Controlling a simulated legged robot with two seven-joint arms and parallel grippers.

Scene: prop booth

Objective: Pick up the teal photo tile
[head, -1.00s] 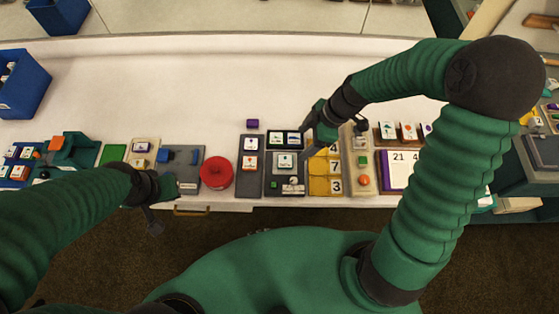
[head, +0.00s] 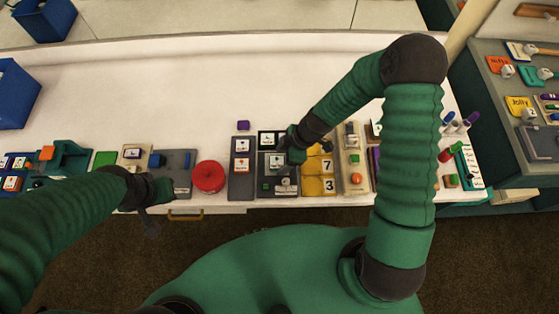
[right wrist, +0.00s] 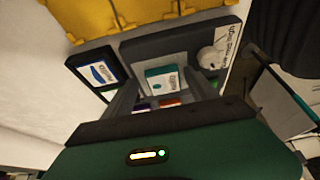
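The teal photo tile (right wrist: 165,80) is a white tile with a teal band. It lies on a dark grey board (right wrist: 150,47), which also shows in the head view (head: 289,192). My right gripper (head: 283,158) is over this board, close to the tile (head: 275,162). In the right wrist view my right gripper's grey fingers (right wrist: 165,97) stand apart, with the tile just beyond them and nothing held. My left gripper (head: 151,222) hangs at the table's front edge, far left of the tile; its opening is too small to read.
A blue-banded tile (right wrist: 100,73) and a pale round figure (right wrist: 210,58) flank the tile. A yellow number board (head: 318,184) is to the right, a grey board with two tiles (head: 241,182) to the left, then a red round box (head: 208,176).

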